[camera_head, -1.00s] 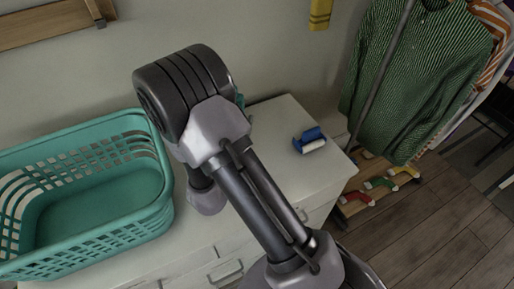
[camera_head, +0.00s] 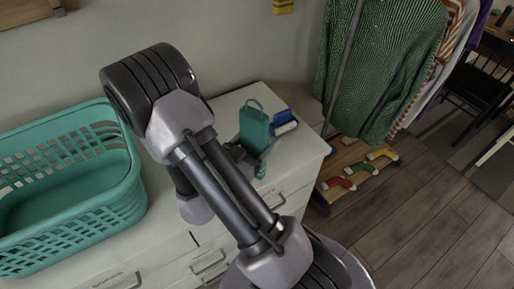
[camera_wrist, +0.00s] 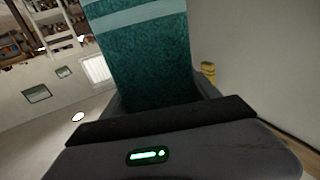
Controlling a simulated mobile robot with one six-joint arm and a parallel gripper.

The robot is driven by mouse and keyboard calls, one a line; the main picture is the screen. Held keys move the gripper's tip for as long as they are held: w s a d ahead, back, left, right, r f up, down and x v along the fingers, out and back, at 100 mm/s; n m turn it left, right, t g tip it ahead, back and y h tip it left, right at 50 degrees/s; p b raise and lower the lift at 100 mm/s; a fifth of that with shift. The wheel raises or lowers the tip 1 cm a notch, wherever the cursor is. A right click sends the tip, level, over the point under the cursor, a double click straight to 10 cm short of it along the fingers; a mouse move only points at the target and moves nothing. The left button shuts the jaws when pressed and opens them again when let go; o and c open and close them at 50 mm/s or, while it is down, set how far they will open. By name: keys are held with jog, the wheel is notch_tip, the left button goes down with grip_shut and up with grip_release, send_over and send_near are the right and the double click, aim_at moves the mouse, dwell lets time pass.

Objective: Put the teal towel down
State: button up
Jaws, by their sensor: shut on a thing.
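The teal towel (camera_head: 254,127) is upright above the white dresser top, with a loop at its upper end. In the wrist view the towel (camera_wrist: 142,55) fills the middle, dark teal with a paler stripe, and runs down between the fingers. My gripper (camera_head: 258,160) is shut on the towel; my arm hides part of it in the head view. My gripper also shows in the wrist view (camera_wrist: 160,98). I cannot tell whether the towel touches the dresser top.
The white dresser (camera_head: 222,110) bears a teal laundry basket (camera_head: 125,205) at left. A blue lint roller (camera_head: 284,121) lies close right of the towel. A rack with a green striped shirt (camera_head: 385,65) stands at right. Bare dresser top shows behind the towel.

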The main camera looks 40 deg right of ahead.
jog(key=w+f, duration=0.1)
jog(key=w+d+f+b, duration=0.2)
jog(key=shift+d+f, duration=0.25)
jog(key=shift+f, duration=0.1)
jog(key=o, duration=1.7)
jog(key=a, duration=0.4)
jog(key=s+a+p, duration=0.1)
jog(key=a, duration=0.3)
jog(key=a+p, duration=0.1)
jog(key=a, duration=0.3)
jog(key=shift+s, duration=0.4)
